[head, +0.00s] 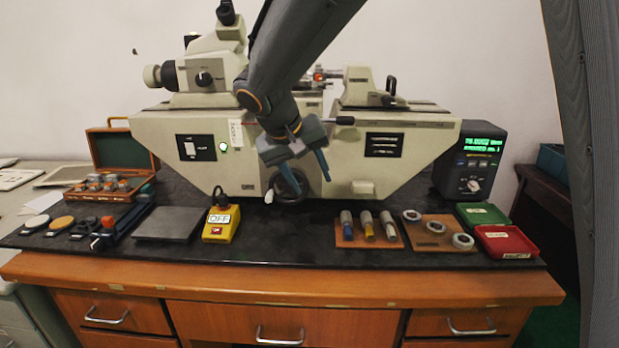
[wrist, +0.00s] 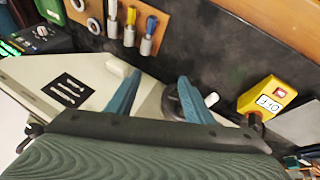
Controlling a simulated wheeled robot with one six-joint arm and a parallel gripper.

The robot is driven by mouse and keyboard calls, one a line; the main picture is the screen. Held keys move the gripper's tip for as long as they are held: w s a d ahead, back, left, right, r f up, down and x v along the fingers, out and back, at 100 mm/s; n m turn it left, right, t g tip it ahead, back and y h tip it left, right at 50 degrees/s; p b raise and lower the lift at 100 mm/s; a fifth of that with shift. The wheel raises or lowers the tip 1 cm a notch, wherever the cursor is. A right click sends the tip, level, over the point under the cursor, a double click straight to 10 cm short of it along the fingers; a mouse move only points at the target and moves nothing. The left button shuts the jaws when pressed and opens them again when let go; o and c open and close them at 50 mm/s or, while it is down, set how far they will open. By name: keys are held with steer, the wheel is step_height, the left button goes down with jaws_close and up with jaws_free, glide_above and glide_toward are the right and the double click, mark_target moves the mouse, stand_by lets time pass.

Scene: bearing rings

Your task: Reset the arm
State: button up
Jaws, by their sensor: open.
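My gripper (head: 298,180) hangs in front of the middle of the large cream measuring machine (head: 400,130), above the dark bench top. Its two blue fingers are spread apart and nothing is between them. In the wrist view the open fingers (wrist: 155,98) point toward the dark bench top, with the machine's black handwheel (wrist: 180,102) close beside one finger. My arm comes down from the top of the head view and hides part of the machine.
A yellow box marked OFF (head: 221,224), a wooden board with several plugs (head: 368,230), a board with bearing rings (head: 436,233), a green tray (head: 483,214) and a red tray (head: 506,241) stand on the bench. A digital readout (head: 474,160) stands at right. The front middle is clear.

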steer(key=s+d+f+g+y, duration=0.1)
steer(key=s+d+f, duration=0.3)
steer(key=s, duration=0.4)
steer(key=s+d+f+m+g+y, duration=0.1)
steer(key=s+d+f+g, duration=0.1)
steer(key=s+d+f, duration=0.3)
steer(key=s+d+f+g+y, duration=0.1)
steer(key=s+d+f+g, duration=0.1)
steer(key=s+d+f, duration=0.3)
steer(key=s+d, duration=0.3)
steer(key=s, duration=0.3)
steer(key=shift+f+m+y, duration=0.2)
steer(key=shift+m+y, duration=0.1)
steer(key=shift+m, duration=0.1)
